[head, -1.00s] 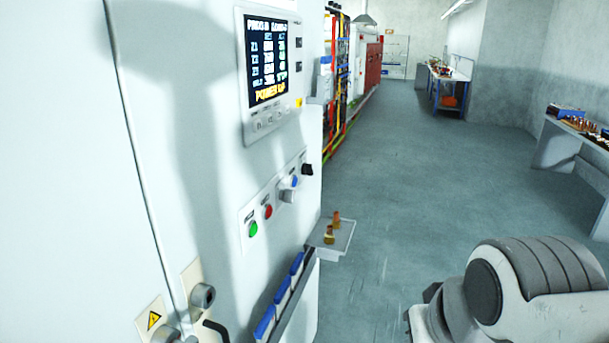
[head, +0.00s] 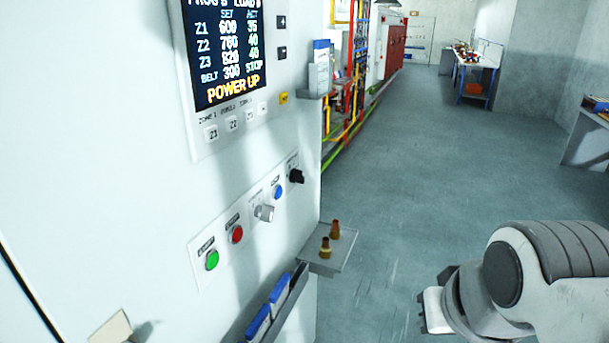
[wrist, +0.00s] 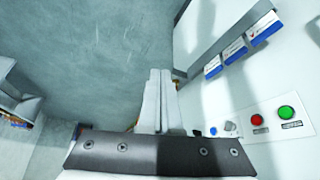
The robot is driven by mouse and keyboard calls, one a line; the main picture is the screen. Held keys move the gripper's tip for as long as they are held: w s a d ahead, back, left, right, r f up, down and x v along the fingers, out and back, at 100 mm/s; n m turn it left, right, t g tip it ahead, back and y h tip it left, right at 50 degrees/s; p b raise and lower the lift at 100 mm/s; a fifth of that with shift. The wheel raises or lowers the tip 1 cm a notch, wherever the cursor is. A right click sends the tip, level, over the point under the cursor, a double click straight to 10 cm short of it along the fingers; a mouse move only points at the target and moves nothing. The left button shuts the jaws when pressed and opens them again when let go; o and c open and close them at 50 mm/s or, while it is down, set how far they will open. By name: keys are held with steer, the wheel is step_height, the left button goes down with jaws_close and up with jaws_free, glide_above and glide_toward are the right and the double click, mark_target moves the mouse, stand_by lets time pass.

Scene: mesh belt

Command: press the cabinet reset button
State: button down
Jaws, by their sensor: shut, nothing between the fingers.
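The cabinet (head: 110,170) fills the left of the head view. A row of controls on its face holds a green button (head: 212,260), a red button (head: 236,234), a grey knob (head: 264,213), a blue button (head: 278,192) and a black knob (head: 296,176). The labels are too small to read, so I cannot tell which is reset. In the wrist view, the green button (wrist: 286,113), red button (wrist: 257,120) and blue button (wrist: 213,131) lie right of my gripper (wrist: 160,75). My gripper is shut, empty and apart from the controls.
A display (head: 234,45) reading POWER UP sits above the controls. A small shelf (head: 322,262) with two brass-coloured pieces juts out beside them. Below is a rack (head: 290,312) holding blue-edged items. The floor (head: 430,180) to the right is open, with benches farther off.

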steer(key=shift+w, duration=0.25)
steer(key=shift+s, duration=0.1)
steer(key=w+n+t+b, duration=0.2)
steer(key=w+n+t, duration=0.25)
steer(key=w, duration=1.55)
steer(key=w+a+f+n+t+y, duration=0.2)
steer(key=w+a+n+y, duration=0.4)
steer(key=w+a, duration=0.4)
steer(key=shift+w+a+f+t+y+b, duration=0.3)
steer(key=shift+a+t, duration=0.15)
steer(key=shift+a, duration=0.25)
steer(key=shift+a+n, duration=0.1)
steer(key=shift+n, duration=0.15)
